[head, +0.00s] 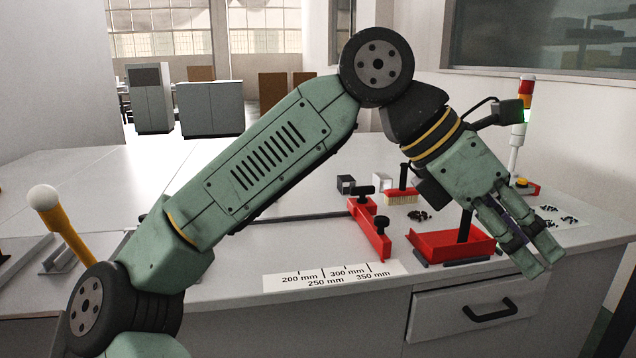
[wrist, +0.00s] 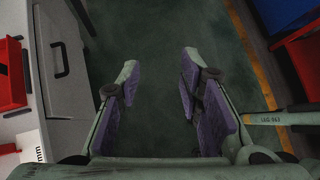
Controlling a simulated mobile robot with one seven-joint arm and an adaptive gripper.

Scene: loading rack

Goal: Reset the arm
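My gripper (head: 537,262) is at the right in the head view, hanging over the front right part of the worktable and pointing down to the right. Its two fingers are apart with nothing between them. In the wrist view my gripper (wrist: 159,70) is open, with purple finger pads facing each other over dark green floor. My arm is bent, with its elbow raised above the table.
The white worktable (head: 225,255) holds a red tray (head: 440,246), a red clamp (head: 371,230), a brush (head: 402,196) and a signal tower (head: 517,135). A drawer (head: 465,306) is under the table edge. A yellow handle with a white knob (head: 44,198) stands at left.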

